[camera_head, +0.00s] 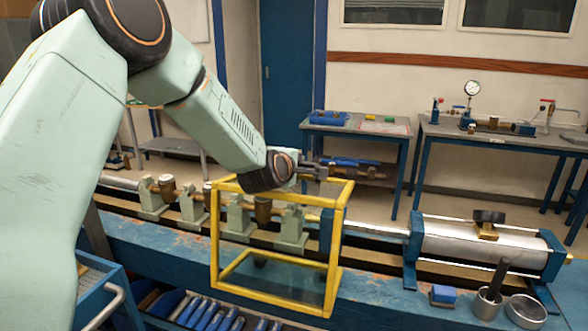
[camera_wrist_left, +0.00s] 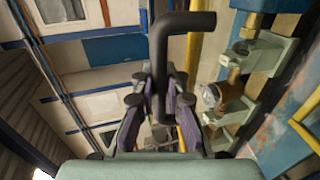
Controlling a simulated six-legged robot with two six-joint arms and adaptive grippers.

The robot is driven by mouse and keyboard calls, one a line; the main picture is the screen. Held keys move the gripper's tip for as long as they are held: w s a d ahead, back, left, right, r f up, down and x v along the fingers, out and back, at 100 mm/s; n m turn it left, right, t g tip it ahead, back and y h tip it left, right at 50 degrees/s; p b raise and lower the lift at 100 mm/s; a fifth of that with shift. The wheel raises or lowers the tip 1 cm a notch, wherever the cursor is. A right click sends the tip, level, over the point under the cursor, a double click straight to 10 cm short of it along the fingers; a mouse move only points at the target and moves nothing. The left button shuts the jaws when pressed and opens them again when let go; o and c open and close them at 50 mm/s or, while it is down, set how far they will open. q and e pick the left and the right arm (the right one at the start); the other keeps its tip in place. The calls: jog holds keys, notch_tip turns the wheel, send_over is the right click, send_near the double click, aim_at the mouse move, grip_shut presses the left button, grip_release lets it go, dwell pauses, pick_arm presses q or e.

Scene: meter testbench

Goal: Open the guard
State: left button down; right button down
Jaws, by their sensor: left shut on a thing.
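The guard (camera_head: 333,255) is a yellow-framed box with clear panels at the middle of the blue bench. In the head view its frame appears upright in front of and around part of the row of green clamps; I cannot tell how far it is swung. A yellow bar (camera_wrist_left: 194,40) shows in the left wrist view. My left gripper (camera_head: 318,171) is at the guard's top edge. In the left wrist view it (camera_wrist_left: 163,90) is shut on a black bent handle (camera_wrist_left: 180,24), whose lower part is between the fingers. My right gripper is not in view.
Green clamps (camera_head: 192,204) and brass fittings line the bench beside the guard. A silver cylinder (camera_head: 460,243) lies to the right, with metal cups (camera_head: 526,311) and a blue block (camera_head: 443,295) in front. Side tables (camera_head: 495,133) stand behind, across open floor.

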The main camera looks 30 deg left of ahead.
pick_arm(q)
jog(key=shift+w+f, duration=0.1)
jog(key=shift+w, duration=0.05)
jog(key=shift+s+r, duration=0.2)
jog(key=shift+s, duration=0.15)
jog(key=c, duration=1.8)
grip_release()
jog(key=shift+s+r, duration=0.1)
jog(key=o, duration=0.4)
jog(key=shift+w+f, duration=0.2)
jog(key=shift+w, duration=0.1)
jog(key=shift+s+r, duration=0.1)
jog(key=shift+s, duration=0.05)
